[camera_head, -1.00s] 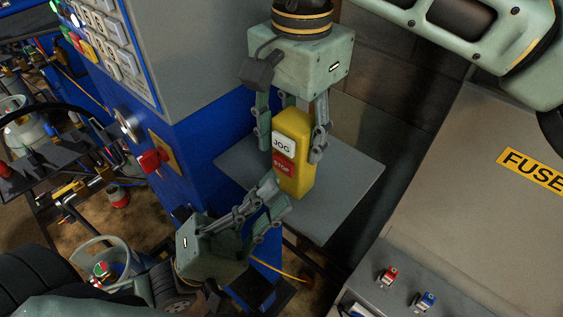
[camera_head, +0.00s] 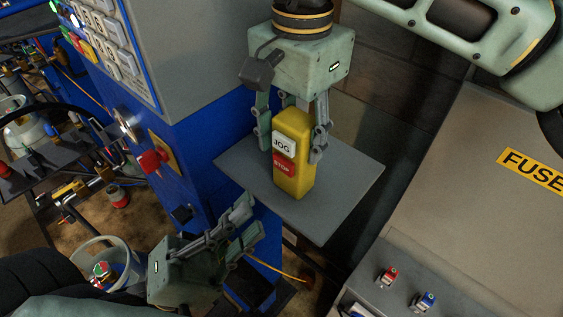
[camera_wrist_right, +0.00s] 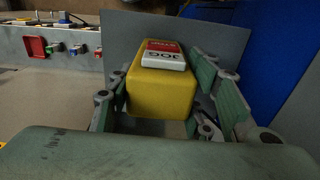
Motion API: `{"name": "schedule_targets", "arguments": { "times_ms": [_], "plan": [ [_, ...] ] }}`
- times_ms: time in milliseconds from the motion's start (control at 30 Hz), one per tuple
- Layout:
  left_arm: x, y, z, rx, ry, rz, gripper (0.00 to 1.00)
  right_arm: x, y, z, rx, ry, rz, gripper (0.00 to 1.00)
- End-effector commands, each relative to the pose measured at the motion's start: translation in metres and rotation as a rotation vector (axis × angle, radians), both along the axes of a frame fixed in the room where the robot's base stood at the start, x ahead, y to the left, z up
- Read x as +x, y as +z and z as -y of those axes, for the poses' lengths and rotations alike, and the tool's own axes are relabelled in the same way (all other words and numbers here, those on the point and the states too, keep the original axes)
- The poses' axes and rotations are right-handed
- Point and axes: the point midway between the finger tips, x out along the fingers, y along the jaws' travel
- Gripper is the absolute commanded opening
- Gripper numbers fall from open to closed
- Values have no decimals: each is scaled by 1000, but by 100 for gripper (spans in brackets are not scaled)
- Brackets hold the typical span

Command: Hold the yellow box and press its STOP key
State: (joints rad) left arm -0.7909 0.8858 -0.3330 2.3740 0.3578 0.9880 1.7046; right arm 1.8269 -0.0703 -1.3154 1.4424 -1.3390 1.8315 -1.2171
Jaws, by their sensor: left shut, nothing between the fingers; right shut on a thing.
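The yellow box (camera_head: 296,178) stands upright on a grey shelf (camera_head: 243,178) in the head view. It has a white JOG key (camera_head: 283,146) above a red STOP key (camera_head: 283,168). My right gripper (camera_head: 291,146) comes from above and is shut on the box, one finger on each side. In the right wrist view the yellow box (camera_wrist_right: 160,95) sits between the fingers, with the white JOG key (camera_wrist_right: 164,60) nearer and the red STOP key (camera_wrist_right: 163,45) beyond. My left gripper (camera_head: 250,216) is shut and empty, below and left of the box, apart from it.
A blue cabinet (camera_head: 215,126) with a button panel and a red knob (camera_head: 152,160) stands left of the shelf. A grey panel with a yellow FUSE label (camera_head: 531,168) and red and blue switches is at the right.

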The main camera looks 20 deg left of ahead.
Motion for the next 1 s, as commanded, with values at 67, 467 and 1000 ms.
{"name": "schedule_targets", "arguments": {
  "times_ms": [67,467,1000],
  "plan": [
    [0,0,0,0,0,0,0,0,0,0,1,0,0,11],
    [0,0,0,0,0,0,0,0,0,0,1,0,0,60],
    [0,0,0,0,0,0,0,1,12,-1,2,-1,2,68]
  ]
}}
